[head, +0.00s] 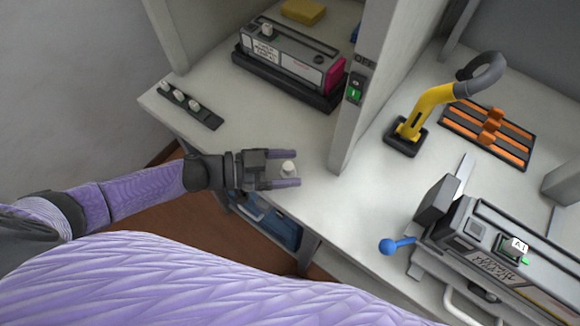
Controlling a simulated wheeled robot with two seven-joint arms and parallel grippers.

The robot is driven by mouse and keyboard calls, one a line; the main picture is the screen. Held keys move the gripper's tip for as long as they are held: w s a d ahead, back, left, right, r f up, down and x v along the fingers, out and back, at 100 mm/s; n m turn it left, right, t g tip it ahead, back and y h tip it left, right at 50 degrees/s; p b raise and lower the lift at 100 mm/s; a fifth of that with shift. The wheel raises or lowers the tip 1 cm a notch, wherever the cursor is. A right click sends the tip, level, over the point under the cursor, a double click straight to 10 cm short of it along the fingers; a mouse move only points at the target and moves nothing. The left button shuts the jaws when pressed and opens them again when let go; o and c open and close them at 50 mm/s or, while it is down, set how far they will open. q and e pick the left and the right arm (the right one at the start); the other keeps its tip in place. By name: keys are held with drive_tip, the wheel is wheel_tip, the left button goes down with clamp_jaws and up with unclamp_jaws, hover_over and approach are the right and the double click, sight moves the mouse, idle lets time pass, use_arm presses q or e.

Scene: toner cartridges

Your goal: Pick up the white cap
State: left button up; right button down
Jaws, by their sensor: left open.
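A small white cap (288,168) stands on the light worktop near its front edge. My left gripper (285,168) comes in from the left, with its two purple fingers open on either side of this cap. The cap sits between the fingers, near their tips; I cannot tell if either finger touches it. More white caps (194,104) sit on a black strip (208,118) at the left of the worktop. My right gripper is not in view.
A grey toner cartridge (285,58) with a magenta end lies in a black tray behind. An upright panel (362,80) divides the worktop. Right of it are a yellow stand (430,108), an orange-slotted rack (490,133) and a grey machine (490,250) with a blue-knobbed lever (388,246).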

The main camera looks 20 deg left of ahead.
use_arm(q)
drive_tip(key=shift+d, duration=0.2)
clamp_jaws()
idle(0.3)
